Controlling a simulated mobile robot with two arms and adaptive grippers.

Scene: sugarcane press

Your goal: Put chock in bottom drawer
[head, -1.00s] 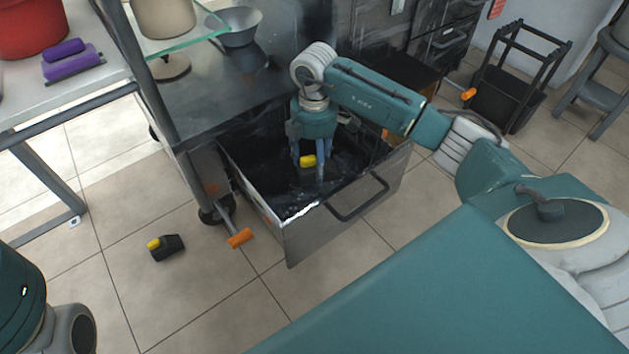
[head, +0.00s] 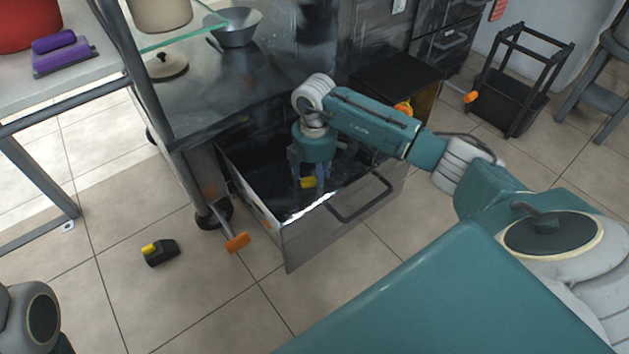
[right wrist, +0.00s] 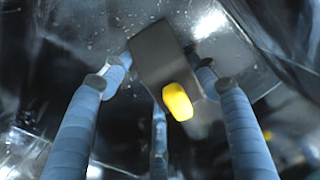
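A dark chock with a yellow knob (right wrist: 178,102) is between the fingers of my right gripper (right wrist: 165,75) in the right wrist view, with a fingertip against each side. In the head view my right gripper (head: 309,186) points down inside the open bottom drawer (head: 330,236), and the chock's yellow part (head: 308,182) shows between its fingers. I cannot tell whether the chock touches the drawer floor. A second dark chock with a yellow knob (head: 161,252) lies on the tiled floor left of the drawer. My left gripper is not in view.
A cabinet leg with a caster (head: 217,212) and an orange-ended lever (head: 237,243) stand beside the drawer's left side. A glass shelf, metal bowl (head: 235,27) and lid (head: 166,65) are above. The front floor is clear.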

